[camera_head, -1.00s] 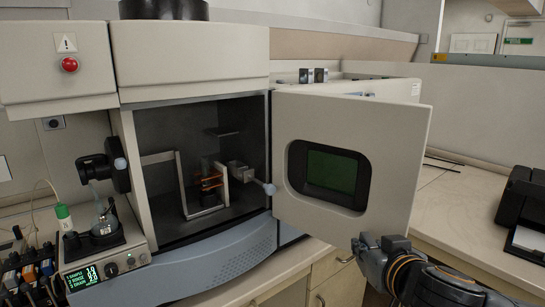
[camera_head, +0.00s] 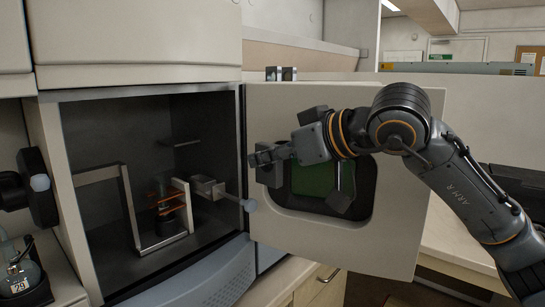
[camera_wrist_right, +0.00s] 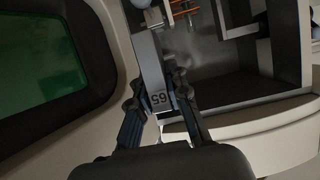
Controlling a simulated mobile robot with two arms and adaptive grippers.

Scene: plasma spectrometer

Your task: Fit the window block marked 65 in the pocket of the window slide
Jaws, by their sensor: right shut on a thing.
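The window block marked 65 (camera_wrist_right: 161,97) is a grey block between the fingers of my right gripper (camera_wrist_right: 163,92), its number showing upside down in the wrist view. In the head view my right gripper (camera_head: 256,158) is shut on it in front of the open door, right of the chamber opening. What looks like the window slide (camera_head: 207,187) is a small metal holder at the chamber's right side, with a rod ending in a pale round knob (camera_head: 250,205). Its pocket cannot be made out clearly. The block is apart from the slide. My left gripper is out of view.
The instrument door (camera_head: 330,250), with a green window, stands open behind my right arm. Inside the chamber are a metal frame (camera_head: 131,212) and a copper coil (camera_head: 163,203). Two small dark blocks (camera_head: 281,73) stand behind the door top. A flask (camera_head: 20,275) is at lower left.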

